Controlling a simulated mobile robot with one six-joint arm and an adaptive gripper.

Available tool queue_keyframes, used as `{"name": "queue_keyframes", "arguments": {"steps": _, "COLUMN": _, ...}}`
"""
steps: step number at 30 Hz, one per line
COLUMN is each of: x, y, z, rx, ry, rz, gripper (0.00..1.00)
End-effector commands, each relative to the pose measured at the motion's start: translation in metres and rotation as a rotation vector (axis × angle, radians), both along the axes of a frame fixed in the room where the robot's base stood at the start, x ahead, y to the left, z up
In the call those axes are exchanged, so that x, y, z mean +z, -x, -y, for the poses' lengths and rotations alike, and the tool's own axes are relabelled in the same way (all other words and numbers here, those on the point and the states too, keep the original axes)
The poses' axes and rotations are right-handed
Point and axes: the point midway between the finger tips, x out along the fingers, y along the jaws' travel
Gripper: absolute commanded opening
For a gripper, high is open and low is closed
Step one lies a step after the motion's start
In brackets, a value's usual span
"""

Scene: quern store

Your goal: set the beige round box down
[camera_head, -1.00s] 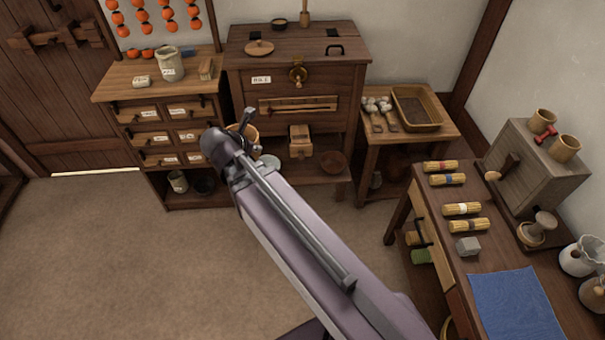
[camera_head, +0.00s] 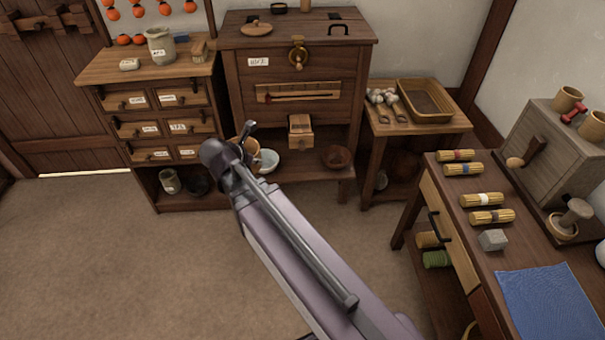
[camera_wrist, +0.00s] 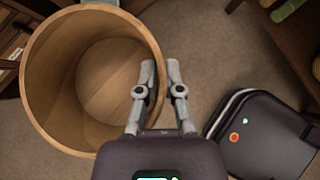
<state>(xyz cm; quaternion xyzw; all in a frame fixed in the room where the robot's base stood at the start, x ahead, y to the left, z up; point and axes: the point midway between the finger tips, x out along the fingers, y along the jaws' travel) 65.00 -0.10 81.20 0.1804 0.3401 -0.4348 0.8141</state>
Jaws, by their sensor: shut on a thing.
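The beige round box (camera_wrist: 52,70) is a wide, open wooden tub, seen from above in the wrist view, and it looks empty. My gripper (camera_wrist: 160,70) is shut on the right side of its rim, with one finger inside the wall and one outside. My arm hides most of the gripper there. I cannot tell how high the box's base is above the floor.
The central cabinet (camera_head: 335,75) has a low shelf with a pale bowl (camera_head: 268,160) and a brown bowl (camera_head: 337,158). A drawer chest (camera_head: 115,71) stands left, a small table (camera_head: 450,127) right. The workbench (camera_head: 443,196) is at front right. Floor (camera_head: 100,250) at left is clear.

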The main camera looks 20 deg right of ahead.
Motion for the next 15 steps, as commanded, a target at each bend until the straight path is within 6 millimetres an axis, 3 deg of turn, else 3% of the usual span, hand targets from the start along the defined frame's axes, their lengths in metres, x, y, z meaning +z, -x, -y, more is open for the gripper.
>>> {"name": "queue_keyframes", "arguments": {"steps": 1, "x": -0.018, "y": -0.002, "z": 0.001, "rx": -0.004, "ry": 0.001, "rz": 0.001, "gripper": 0.00}}
{"name": "queue_keyframes", "arguments": {"steps": 15, "x": -0.094, "y": -0.013, "z": 0.006, "rx": -0.040, "ry": 0.002, "rz": -0.001, "gripper": 0.00}}
